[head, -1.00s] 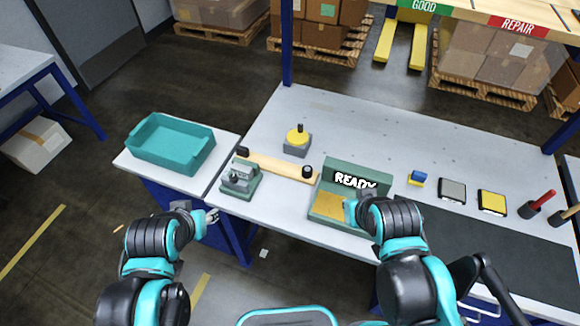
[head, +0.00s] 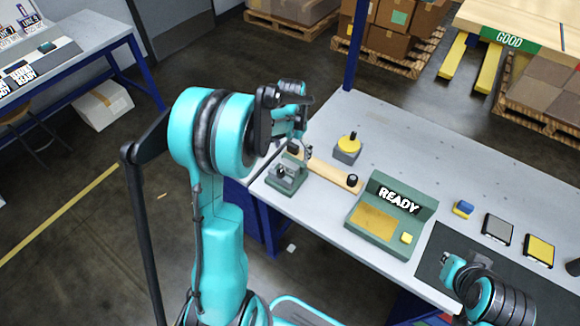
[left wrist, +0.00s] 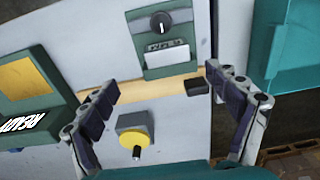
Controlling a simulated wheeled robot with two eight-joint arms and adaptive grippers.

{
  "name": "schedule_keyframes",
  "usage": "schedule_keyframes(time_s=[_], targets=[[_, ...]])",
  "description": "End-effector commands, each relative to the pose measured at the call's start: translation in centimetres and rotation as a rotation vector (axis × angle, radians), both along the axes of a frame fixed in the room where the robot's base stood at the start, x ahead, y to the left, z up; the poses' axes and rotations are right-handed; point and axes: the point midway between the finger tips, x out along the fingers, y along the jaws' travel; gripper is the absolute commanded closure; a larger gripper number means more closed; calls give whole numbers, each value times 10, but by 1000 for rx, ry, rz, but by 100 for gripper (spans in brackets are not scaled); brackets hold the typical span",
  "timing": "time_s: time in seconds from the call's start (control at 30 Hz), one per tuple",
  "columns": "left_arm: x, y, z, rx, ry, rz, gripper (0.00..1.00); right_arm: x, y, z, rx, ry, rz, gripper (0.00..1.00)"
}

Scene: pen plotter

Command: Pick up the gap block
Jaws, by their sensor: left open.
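No part is labelled as the gap block, so I cannot tell for certain which it is. A small dark block (left wrist: 198,87) sits at one end of a pale wooden bar (head: 332,174). My left gripper (left wrist: 160,82) is open above the bar, its fingers spread, with one fingertip close to the dark block; nothing is between them. In the head view the left gripper (head: 302,150) hangs over the bar's left end, partly hidden by its own wrist. My right gripper (head: 447,262) is at the lower right over the dark mat; its jaws are too small to judge.
A green fixture with a knob (head: 286,175) and a grey block with a yellow top (head: 347,148) flank the bar. A green READY station (head: 385,248), a blue-and-yellow block (head: 463,209), a grey pad (head: 498,228) and a yellow pad (head: 539,250) lie rightward.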

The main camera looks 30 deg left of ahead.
Motion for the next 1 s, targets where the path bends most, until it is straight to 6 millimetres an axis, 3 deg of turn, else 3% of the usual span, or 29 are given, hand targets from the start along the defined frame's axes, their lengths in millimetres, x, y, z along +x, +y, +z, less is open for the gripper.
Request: schedule_keyframes(time_s=[0.2, 0.53, 0.73, 1.0], targets=[[7, 12, -26, -10, 38, -4, 11, 0, 0, 0, 0, 0, 0, 100], [8, 12, -61, -11, 38, -5, 11, 0, 0, -13, 0, 0, 0, 100], [10, 13, -93, -10, 38, -5, 11, 0, 0, -25, 0, 0, 0, 100], [10, 12, -98, -10, 38, -5, 11, 0, 0, -25, 0, 0, 0, 100]])
